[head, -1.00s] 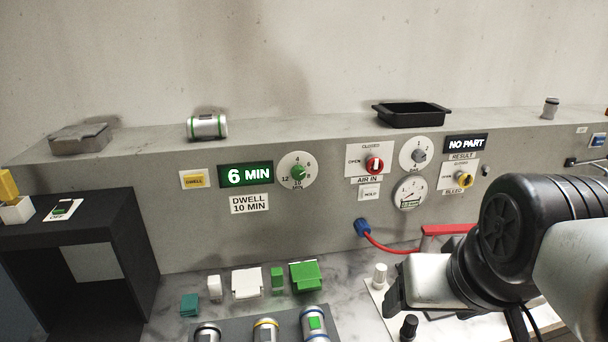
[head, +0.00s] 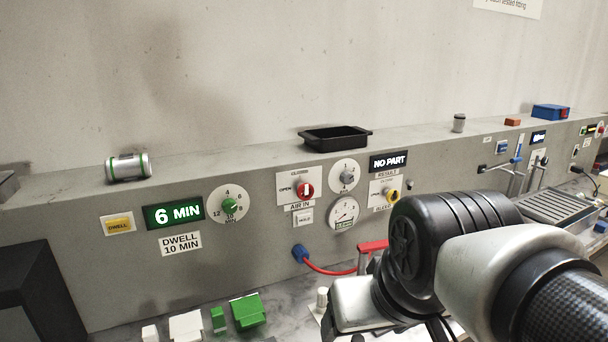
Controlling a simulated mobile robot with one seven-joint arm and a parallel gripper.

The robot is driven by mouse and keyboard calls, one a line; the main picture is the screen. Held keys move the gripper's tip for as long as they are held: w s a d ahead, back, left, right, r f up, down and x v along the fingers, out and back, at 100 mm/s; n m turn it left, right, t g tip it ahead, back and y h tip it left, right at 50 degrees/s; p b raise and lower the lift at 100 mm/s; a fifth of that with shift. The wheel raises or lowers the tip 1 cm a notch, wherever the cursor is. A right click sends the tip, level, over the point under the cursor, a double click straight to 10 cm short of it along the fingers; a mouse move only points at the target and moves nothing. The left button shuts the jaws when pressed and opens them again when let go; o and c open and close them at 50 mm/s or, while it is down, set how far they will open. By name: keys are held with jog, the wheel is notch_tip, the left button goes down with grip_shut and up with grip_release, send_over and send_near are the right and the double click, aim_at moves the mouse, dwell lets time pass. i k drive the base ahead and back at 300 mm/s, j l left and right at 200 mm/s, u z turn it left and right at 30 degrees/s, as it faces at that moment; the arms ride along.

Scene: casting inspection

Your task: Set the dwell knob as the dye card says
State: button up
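The dwell knob (head: 229,206) is green and sits on a round white dial marked with numbers, among them 4, 6, 8 and 12, on the grey panel. The lit green display (head: 173,214) beside it reads 6 MIN. The dye card (head: 181,243) below the display is white and reads DWELL 10 MIN. A yellow DWELL button (head: 118,225) is left of the display. My arm reaches in from the lower right, well right of the knob. My gripper's fingers are not clearly visible, so its opening cannot be told.
Right of the knob are a red AIR IN knob (head: 304,190), a pressure gauge (head: 343,214) and a yellow BLEED knob (head: 392,195). A black tray (head: 335,138) and a silver cylinder (head: 128,168) rest on the ledge. A red hose (head: 330,270) hangs below. The space before the knob is clear.

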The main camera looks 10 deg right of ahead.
aim_at(229, 206)
jog(key=k+j, duration=0.1)
jog(key=j, duration=0.7)
jog(key=k+j, duration=0.15)
jog(key=j, duration=0.25)
